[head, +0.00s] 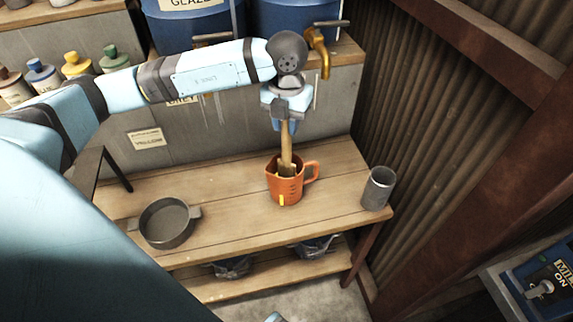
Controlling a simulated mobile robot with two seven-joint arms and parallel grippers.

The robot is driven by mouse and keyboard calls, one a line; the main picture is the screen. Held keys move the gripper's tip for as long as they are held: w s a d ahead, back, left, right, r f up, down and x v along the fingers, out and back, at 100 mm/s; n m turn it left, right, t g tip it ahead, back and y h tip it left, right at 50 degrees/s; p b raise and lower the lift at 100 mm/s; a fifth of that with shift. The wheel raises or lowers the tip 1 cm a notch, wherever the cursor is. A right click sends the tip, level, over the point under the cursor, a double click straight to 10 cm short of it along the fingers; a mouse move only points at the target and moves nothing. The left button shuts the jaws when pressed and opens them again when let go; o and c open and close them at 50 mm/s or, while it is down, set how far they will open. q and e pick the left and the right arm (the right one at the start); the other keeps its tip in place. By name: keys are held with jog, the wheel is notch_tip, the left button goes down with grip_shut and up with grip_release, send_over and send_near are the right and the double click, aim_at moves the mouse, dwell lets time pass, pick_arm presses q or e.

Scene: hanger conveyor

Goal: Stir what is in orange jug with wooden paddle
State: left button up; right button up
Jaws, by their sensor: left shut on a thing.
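The orange jug (287,189) stands upright on the wooden bench, its handle to the right. The wooden paddle (286,148) stands nearly upright with its lower end inside the jug's mouth. My left gripper (284,124) points down above the jug and is shut on the upper part of the paddle. The jug's contents and the paddle's tip are hidden by the jug wall. My right gripper is not in view.
A grey pan (167,222) sits on the bench (235,205) at the left, and a grey cup (378,188) stands near its right end. A brass tap (320,50) juts out above. Several paint bottles (77,64) line a shelf at left.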

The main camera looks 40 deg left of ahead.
pick_arm(q)
jog(key=shift+r+p, duration=1.8)
jog(key=shift+r, duration=1.2)
notch_tip(320, 180, up, 2)
jog(key=shift+r+p, duration=0.25)
jog(key=shift+p, duration=0.5)
notch_tip(320, 180, up, 3)
jog(key=shift+r+p, duration=0.15)
jog(key=shift+p, duration=0.8)
jog(key=shift+r, duration=0.25)
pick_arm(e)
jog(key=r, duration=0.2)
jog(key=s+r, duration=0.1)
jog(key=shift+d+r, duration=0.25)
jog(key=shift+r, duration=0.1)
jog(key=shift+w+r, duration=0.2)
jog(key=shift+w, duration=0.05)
